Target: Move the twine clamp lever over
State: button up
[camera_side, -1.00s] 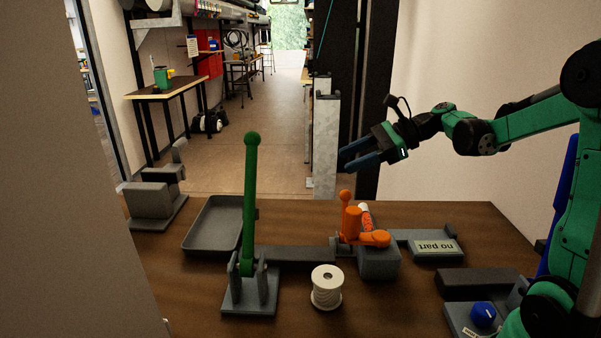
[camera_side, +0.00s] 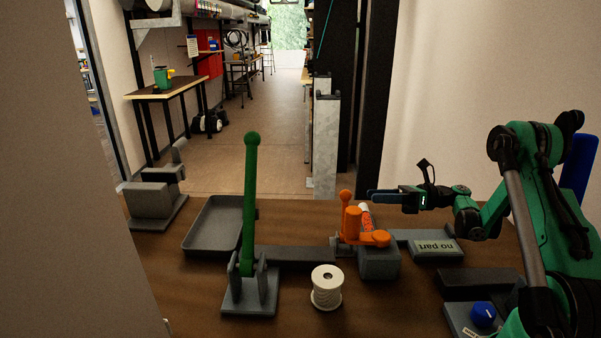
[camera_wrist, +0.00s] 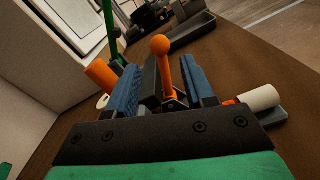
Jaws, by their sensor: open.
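The clamp's orange lever (camera_side: 345,200) stands upright with a ball knob, at the back of a grey block (camera_side: 379,264) in the side view. In the wrist view the lever (camera_wrist: 165,70) appears between my two blue fingers. My gripper (camera_side: 374,195) is open and empty, level with the knob. In the side view its fingertips are just right of the lever and look apart from it.
A tall green lever (camera_side: 250,200) stands on a grey base at left. A white twine spool (camera_side: 326,288) sits in front. A grey tray (camera_side: 212,225) lies behind.

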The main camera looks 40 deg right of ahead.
jog(key=x, duration=0.6)
jog(key=c, duration=0.7)
jog(key=shift+o, duration=0.2)
jog(key=shift+s+a+r+n, duration=0.15)
jog(key=shift+s+a+n, duration=0.3)
jog(key=shift+n, duration=0.35)
jog(key=o, duration=1)
jog(key=shift+s+d, duration=0.1)
